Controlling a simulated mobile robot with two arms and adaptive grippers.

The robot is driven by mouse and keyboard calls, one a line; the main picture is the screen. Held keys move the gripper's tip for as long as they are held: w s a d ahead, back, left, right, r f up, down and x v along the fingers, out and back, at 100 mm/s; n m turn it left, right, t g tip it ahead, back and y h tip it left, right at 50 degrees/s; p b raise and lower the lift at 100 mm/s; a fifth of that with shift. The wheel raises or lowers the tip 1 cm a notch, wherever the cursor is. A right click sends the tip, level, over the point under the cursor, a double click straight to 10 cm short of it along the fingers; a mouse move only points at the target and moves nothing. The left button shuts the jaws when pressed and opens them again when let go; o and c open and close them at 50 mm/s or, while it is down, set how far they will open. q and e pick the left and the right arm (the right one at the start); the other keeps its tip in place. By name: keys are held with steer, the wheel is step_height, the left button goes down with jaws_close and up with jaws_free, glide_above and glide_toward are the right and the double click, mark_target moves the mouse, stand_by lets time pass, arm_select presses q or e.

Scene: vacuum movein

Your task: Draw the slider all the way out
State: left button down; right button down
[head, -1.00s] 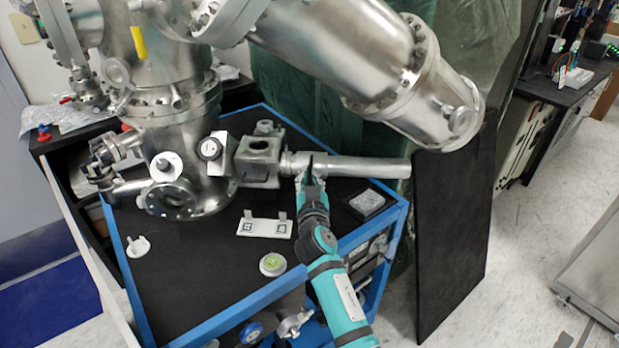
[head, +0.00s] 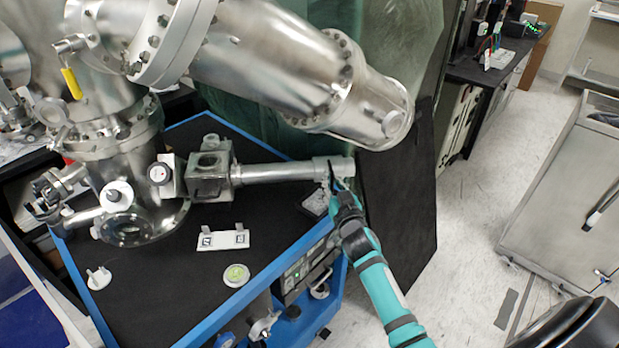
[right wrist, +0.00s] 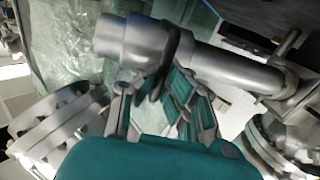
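The slider (head: 328,169) is a thick metal sleeve on the outer right end of a straight horizontal tube (head: 275,173). In the right wrist view the slider (right wrist: 120,38) is at the upper left, with a short fitting under it. My right gripper (head: 338,187) is at the slider and seems shut on it. In the right wrist view one dark finger (right wrist: 172,50) lies across the sleeve, while the other finger's contact is partly hidden. My left gripper is not in view.
The tube leaves a square metal block (head: 210,175) on the steel chamber. A large angled cylinder (head: 290,75) hangs above. A white bracket plate (head: 222,240) and a round green-topped piece (head: 236,275) lie on the black bench top. A dark panel (head: 405,190) stands to the right.

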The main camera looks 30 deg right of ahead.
steer(key=shift+s+d+f, duration=0.1)
steer(key=shift+s+d, duration=0.15)
steer(key=shift+d, duration=0.35)
steer(key=shift+s+d, duration=0.25)
steer(key=shift+d, duration=0.35)
steer(key=c, duration=1.4)
jaws_free()
steer(key=v, duration=1.2)
